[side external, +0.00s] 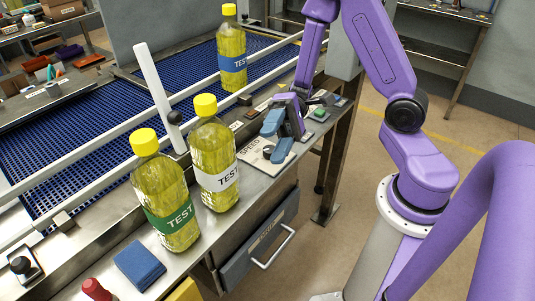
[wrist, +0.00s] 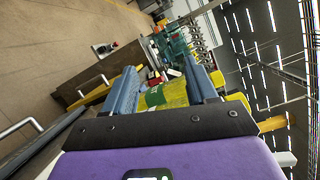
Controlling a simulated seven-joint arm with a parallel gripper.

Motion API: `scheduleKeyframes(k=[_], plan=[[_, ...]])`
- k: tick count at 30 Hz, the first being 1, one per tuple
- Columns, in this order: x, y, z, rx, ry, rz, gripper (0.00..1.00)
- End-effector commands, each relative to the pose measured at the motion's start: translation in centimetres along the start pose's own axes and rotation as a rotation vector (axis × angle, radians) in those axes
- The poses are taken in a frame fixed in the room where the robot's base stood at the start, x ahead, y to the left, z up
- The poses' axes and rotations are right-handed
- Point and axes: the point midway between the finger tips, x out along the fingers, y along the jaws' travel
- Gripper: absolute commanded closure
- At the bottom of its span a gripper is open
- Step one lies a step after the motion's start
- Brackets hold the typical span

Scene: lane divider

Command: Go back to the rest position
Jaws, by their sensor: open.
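My gripper (side external: 270,139) is open and empty in the side external view, above the control panel (side external: 262,157) marked SPEED. Its blue fingers point left, toward the bottles and apart from them. In the wrist view its fingers (wrist: 160,72) are spread, with a yellow bottle with a green label (wrist: 153,97) seen beyond them. In the side external view, that green-label bottle (side external: 167,205) and a white-label bottle (side external: 215,165) stand upright on the steel ledge. A blue-label bottle (side external: 232,60) stands upright on the blue conveyor. A white bar (side external: 155,90) leans over the belt.
White rails (side external: 100,160) run along the blue belt (side external: 95,120). A drawer with a handle (side external: 274,247) is below. Open floor lies right of the bench.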

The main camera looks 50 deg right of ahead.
Motion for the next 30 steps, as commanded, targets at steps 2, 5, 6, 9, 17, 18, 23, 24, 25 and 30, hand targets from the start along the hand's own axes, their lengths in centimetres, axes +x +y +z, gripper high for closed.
scheduleKeyframes(k=[2, 5, 6, 9, 17, 18, 23, 24, 25, 30], plan=[[1.8, 1.1, 3.9, 0.012, -0.172, 0.17, 0.43], [2.5, 3.0, 8.2, 0.017, -0.345, 0.405, 0.43], [2.4, 3.8, 9.7, 0.007, -0.402, 0.503, 0.43], [1.4, 5.7, 12.6, -0.044, -0.51, 0.753, 0.43], [-2.7, 7.8, 14.3, -0.383, -0.56, 1.321, 0.43], [-3.1, 7.7, 14.0, -0.455, -0.542, 1.381, 0.43], [-3.6, 6.5, 12.6, -0.71, -0.447, 1.524, 0.43], [-3.5, 6.1, 12.4, -0.758, -0.425, 1.54, 0.43], [-3.5, 5.9, 12.2, -0.788, -0.413, 1.549, 0.43], [-3.3, 5.2, 11.8, -0.873, -0.371, 1.567, 0.43]])
